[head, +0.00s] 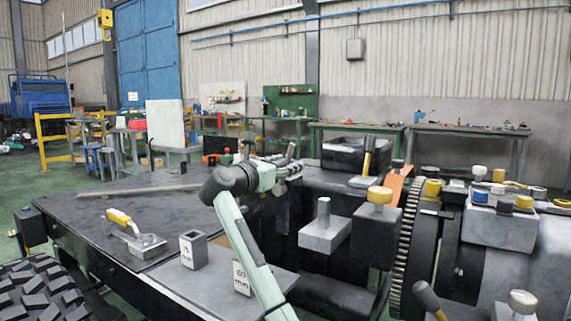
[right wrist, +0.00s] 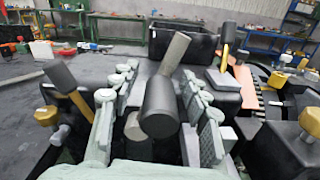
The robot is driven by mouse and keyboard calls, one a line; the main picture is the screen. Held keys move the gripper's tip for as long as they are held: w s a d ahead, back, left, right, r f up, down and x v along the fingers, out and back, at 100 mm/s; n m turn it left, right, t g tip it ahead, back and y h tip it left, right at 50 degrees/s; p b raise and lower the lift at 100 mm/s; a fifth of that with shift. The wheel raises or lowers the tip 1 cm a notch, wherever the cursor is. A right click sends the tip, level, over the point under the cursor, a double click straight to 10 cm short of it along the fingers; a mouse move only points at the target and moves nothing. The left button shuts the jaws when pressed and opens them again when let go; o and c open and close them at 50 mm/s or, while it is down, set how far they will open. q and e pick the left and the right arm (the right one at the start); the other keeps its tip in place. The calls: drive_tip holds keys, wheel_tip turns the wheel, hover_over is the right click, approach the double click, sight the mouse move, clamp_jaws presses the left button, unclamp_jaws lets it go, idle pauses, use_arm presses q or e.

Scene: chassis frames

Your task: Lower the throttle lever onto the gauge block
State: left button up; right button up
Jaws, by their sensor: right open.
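Two upright grey gauge blocks stand on a grey plate in the head view: one marked 75 mm (head: 193,250) and one that seems marked 60 mm (head: 241,279). My right gripper (head: 288,168) is beyond them, over the dark chassis. In the right wrist view my right gripper (right wrist: 160,72) is open. A lever with a thick dark grip (right wrist: 160,106) and a grey rod shows between its fingers, seemingly not clasped; I cannot tell whether this is the throttle lever. In the head view my gripper largely hides that spot. My left gripper is not in view.
A yellow-handled lever (head: 120,218) sits on a metal base at left. A yellow-knobbed block (head: 379,197), a grey block with a post (head: 324,233) and a toothed wheel (head: 407,240) crowd the right. The flat deck (head: 130,195) at left is mostly clear.

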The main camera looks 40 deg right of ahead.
clamp_jaws()
idle(0.3)
idle(0.4)
